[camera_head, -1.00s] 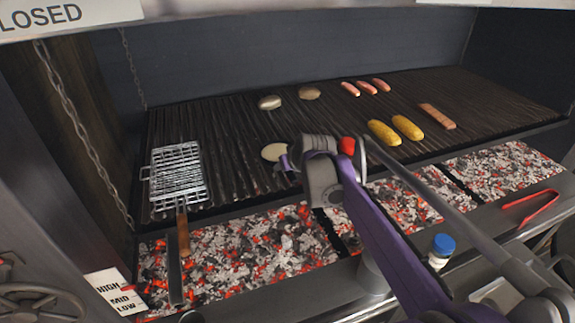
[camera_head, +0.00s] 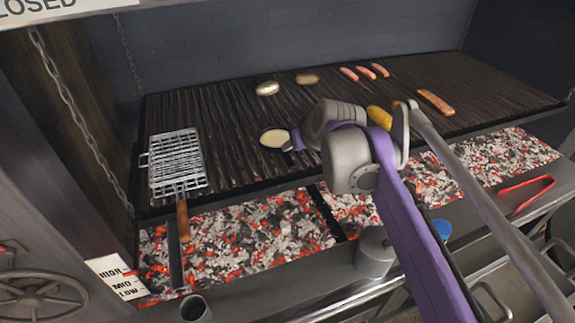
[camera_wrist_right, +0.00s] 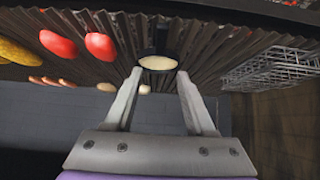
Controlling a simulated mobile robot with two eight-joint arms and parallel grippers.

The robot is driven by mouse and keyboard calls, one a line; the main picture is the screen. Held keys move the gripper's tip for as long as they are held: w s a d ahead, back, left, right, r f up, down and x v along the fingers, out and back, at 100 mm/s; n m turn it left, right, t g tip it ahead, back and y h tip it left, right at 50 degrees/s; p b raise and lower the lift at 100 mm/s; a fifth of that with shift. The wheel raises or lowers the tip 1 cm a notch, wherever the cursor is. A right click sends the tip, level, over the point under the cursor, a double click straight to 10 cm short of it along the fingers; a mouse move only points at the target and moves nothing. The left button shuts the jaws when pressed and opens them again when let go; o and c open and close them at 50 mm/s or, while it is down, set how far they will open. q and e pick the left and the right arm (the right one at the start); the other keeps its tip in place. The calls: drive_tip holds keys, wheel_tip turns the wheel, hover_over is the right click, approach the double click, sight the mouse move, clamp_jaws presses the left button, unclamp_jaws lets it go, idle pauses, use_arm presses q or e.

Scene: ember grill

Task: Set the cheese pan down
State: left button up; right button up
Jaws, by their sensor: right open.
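The cheese pan (camera_head: 274,138), a small dark round pan with pale contents, sits on the middle of the grill grate. In the right wrist view the pan (camera_wrist_right: 158,63) lies just beyond my right fingertips, with a dark handle running up the picture from it. My right gripper (camera_wrist_right: 159,74) is open, its two fingers apart with nothing visible clamped between them. In the head view my right arm reaches in from the lower right and its wrist ends beside the pan; the fingers are hard to make out there. My left gripper is not in view.
A wire grill basket (camera_head: 176,160) lies left on the grate (camera_head: 225,125). Mushrooms (camera_head: 267,88), sausages (camera_head: 365,72) and corn (camera_head: 378,116) lie behind or right. Red round items (camera_wrist_right: 100,46) show in the wrist view. Glowing coals (camera_head: 240,240) lie below the front edge. Red tongs (camera_head: 530,195) rest right.

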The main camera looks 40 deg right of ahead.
drive_tip(key=s+a+f+n+g+y, duration=0.1)
drive_tip(key=s+a+f, duration=0.6)
drive_tip(key=a+f, duration=0.3)
drive_tip(key=s+a+f+n+g+y, duration=0.1)
drive_tip(key=s+a+f+n, duration=0.1)
drive_tip(key=s+a+f, duration=0.5)
drive_tip(key=a+f, duration=0.3)
drive_tip(key=f, duration=0.2)
drive_tip(key=shift+s+a+n+g+y, duration=0.3)
drive_tip(key=shift+a+g+y, duration=0.05)
drive_tip(key=shift+g+y, duration=0.05)
